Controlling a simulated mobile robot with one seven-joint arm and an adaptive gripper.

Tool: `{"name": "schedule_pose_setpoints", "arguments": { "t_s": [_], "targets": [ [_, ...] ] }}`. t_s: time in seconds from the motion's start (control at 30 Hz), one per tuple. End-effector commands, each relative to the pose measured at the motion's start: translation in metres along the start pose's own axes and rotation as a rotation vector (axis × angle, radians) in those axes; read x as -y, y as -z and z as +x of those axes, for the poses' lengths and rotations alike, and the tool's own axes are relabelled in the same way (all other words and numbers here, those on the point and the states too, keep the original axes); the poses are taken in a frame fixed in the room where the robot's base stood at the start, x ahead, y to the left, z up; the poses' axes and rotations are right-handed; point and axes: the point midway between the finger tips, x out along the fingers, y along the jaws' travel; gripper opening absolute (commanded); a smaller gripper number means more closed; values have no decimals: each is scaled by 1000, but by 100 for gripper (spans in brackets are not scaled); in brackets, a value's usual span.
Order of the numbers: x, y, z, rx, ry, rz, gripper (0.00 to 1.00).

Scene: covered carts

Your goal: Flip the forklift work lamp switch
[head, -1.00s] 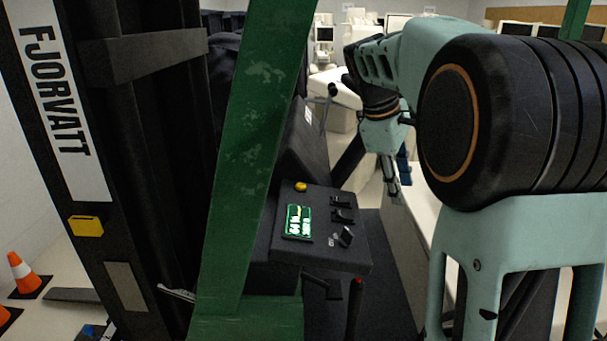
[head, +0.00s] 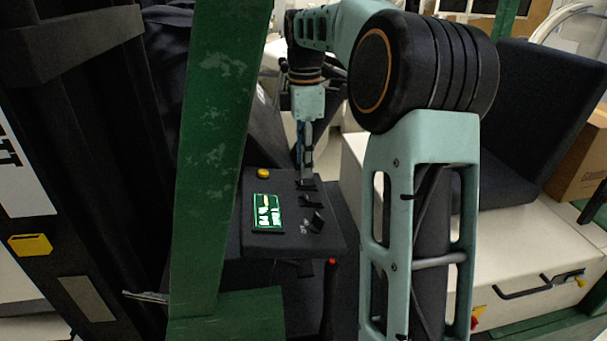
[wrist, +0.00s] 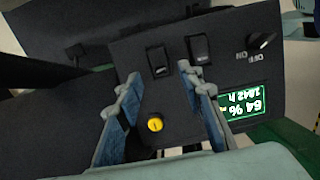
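The forklift's dark control panel (head: 258,240) carries two black rocker switches and a knob. In the wrist view, one rocker (wrist: 159,61) with a faint light mark lies between and just beyond my fingertips. The other rocker (wrist: 199,49) is right of it, beyond the right fingertip. The knob (wrist: 263,42) has OFF and ON printed beside it. I cannot read which switch is the work lamp's. My gripper (wrist: 160,73) is open and empty, its two fingers spread over the panel. In the head view my gripper (head: 305,168) points down at the panel's far end; contact cannot be told.
A yellow button (wrist: 155,124) sits between my fingers in the wrist view. A lit green display (head: 268,213) is on the panel. A green forklift post (head: 215,130) stands left of the panel. A black seat (head: 535,110) is at the right.

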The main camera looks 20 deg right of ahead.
Motion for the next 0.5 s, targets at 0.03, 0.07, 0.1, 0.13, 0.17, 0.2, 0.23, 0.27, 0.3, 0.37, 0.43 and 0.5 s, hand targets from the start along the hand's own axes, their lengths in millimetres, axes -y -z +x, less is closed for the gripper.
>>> {"name": "schedule_pose_setpoints", "arguments": {
  "t_s": [0.03,0.07,0.1,0.13,0.17,0.2,0.23,0.27,0.3,0.37,0.43,0.5],
  "targets": [
    [1,0,9,0,3,0,35],
    [1,0,14,0,3,0,35],
    [1,0,20,0,2,-1,35],
    [1,0,23,0,2,-1,35],
    [1,0,27,1,2,-1,35],
    [0,0,31,1,1,-1,35],
    [0,0,33,1,1,-1,35],
    [0,0,35,1,1,-1,35],
    [0,0,37,1,1,-1,35],
    [0,0,39,1,-1,-1,35],
    [0,0,40,1,-1,-1,35],
    [0,0,40,1,-1,0,35]
  ]
}}
